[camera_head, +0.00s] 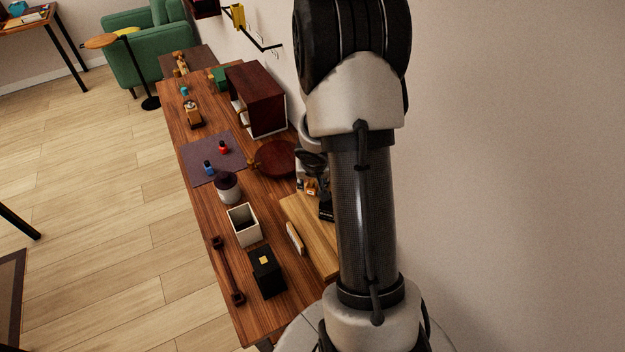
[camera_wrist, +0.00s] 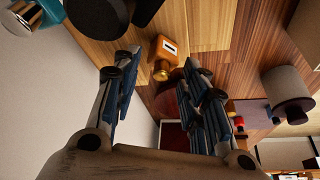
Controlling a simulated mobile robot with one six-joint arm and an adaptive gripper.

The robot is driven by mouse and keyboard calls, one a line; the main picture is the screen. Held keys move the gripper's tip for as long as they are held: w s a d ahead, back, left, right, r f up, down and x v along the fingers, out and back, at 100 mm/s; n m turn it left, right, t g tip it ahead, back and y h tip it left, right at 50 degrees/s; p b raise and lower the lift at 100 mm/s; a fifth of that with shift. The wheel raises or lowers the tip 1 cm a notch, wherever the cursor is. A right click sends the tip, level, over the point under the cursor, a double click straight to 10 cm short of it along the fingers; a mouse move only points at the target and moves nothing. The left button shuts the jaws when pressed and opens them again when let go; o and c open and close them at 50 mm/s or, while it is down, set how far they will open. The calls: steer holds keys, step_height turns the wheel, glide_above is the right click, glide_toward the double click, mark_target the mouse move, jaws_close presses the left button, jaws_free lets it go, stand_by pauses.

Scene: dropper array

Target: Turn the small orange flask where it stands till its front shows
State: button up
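The small orange flask (camera_wrist: 164,48) is in the wrist view, just beyond my fingertips and roughly in line with the gap between them. It has a boxy body, a gold cap and a white label with a dark mark on the visible face. In the head view a small orange patch (camera_head: 311,188) shows beside my arm, likely the flask, too small to make out. My gripper (camera_wrist: 158,64) is open, one finger on each side of the gap, with nothing held. I cannot tell if a finger touches the flask. The flask's far sides are hidden.
A red bottle (camera_head: 223,147) and a blue bottle (camera_head: 208,168) stand on a dark mat. A dark red round pan (camera_head: 275,159), a white canister (camera_head: 228,188), an open white box (camera_head: 243,225) and a black box (camera_head: 267,272) share the counter. A wall runs along the right.

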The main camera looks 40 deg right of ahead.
jaws_close()
stand_by(0.3)
steer(key=shift+s, duration=0.1)
steer(key=m+b, duration=0.1)
steer(key=b, duration=0.1)
steer(key=m+b, duration=0.1)
steer(key=shift+w+a+f+m+g+h, duration=0.15)
steer(key=shift+w+f+m+g+h, duration=0.15)
steer(key=shift+g+h, duration=0.1)
steer(key=m+g+b, duration=0.1)
steer(key=m+b, duration=0.1)
steer(key=b, duration=0.1)
steer(key=m+b, duration=0.3)
steer(key=shift+a+g+h+b, duration=0.1)
steer(key=shift+g+h+b, duration=0.2)
steer(key=shift+g, duration=0.1)
steer(key=shift+s+r, duration=0.15)
steer(key=shift+r, duration=0.15)
steer(key=shift+s+a+f, duration=0.1)
steer(key=shift+s+f, duration=0.05)
steer(key=shift+s, duration=0.05)
